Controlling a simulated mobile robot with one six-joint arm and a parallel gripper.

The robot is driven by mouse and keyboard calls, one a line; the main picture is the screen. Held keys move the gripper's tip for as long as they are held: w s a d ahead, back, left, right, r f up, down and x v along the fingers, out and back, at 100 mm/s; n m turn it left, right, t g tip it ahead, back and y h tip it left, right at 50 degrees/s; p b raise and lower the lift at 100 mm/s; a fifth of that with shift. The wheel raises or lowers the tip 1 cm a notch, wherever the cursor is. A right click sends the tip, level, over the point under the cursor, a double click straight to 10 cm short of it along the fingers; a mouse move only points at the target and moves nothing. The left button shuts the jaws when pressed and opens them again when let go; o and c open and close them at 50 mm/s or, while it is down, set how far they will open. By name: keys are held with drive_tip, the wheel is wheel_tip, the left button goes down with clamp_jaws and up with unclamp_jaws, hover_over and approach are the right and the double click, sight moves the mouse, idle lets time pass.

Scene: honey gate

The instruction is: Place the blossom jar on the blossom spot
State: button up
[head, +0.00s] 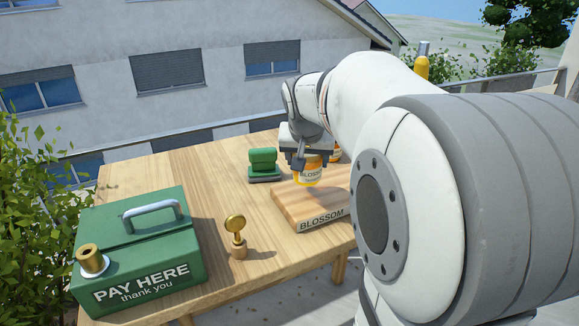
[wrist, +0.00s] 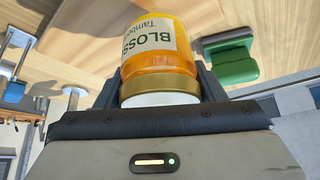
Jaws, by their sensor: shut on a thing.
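The blossom jar (head: 312,172) is amber with a pale label reading BLOSSOM. My gripper (head: 311,157) is shut around its upper part, from above. In the wrist view the jar (wrist: 150,55) sits between the two dark fingers of my gripper (wrist: 161,78), its gold lid towards the palm. The wooden block (head: 297,204) marked BLOSSOM on its front edge lies on the table. In the head view the jar overlaps the block's back left part. I cannot tell whether it touches the block. A thin yellow curve shows beside the jar's lower left.
Another amber jar (head: 336,155) is partly hidden behind my gripper. A green stamp-like block (head: 263,165) stands left of the jar; it also shows in the wrist view (wrist: 231,62). A green PAY HERE box (head: 150,255) and a brass piece (head: 236,236) stand nearer on the table (head: 203,196).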

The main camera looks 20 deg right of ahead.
sight(308, 156)
drive_tip(key=shift+d+f, duration=0.15)
drive_tip(key=shift+f, duration=1.85)
drive_tip(key=shift+s+f, duration=0.1)
drive_tip(key=o, duration=1.3)
drive_tip(key=shift+c, duration=0.2)
drive_tip(key=shift+r, duration=0.25)
drive_tip(key=v, duration=1.1)
drive_tip(key=shift+s+r+b, duration=0.1)
drive_tip(key=shift+r+b, duration=0.05)
drive_tip(key=shift+b, duration=0.25)
drive_tip(key=s+a+f+n+g+y, duration=0.2)
drive_tip(key=s+a+f+n, duration=0.4)
drive_tip(key=s+a+f, duration=0.6)
drive_tip(key=s+f+y, duration=0.1)
drive_tip(key=s+f, duration=0.2)
drive_tip(key=f, duration=0.1)
drive_tip(key=shift+s+f, duration=0.15)
drive_tip(key=shift+s, duration=0.05)
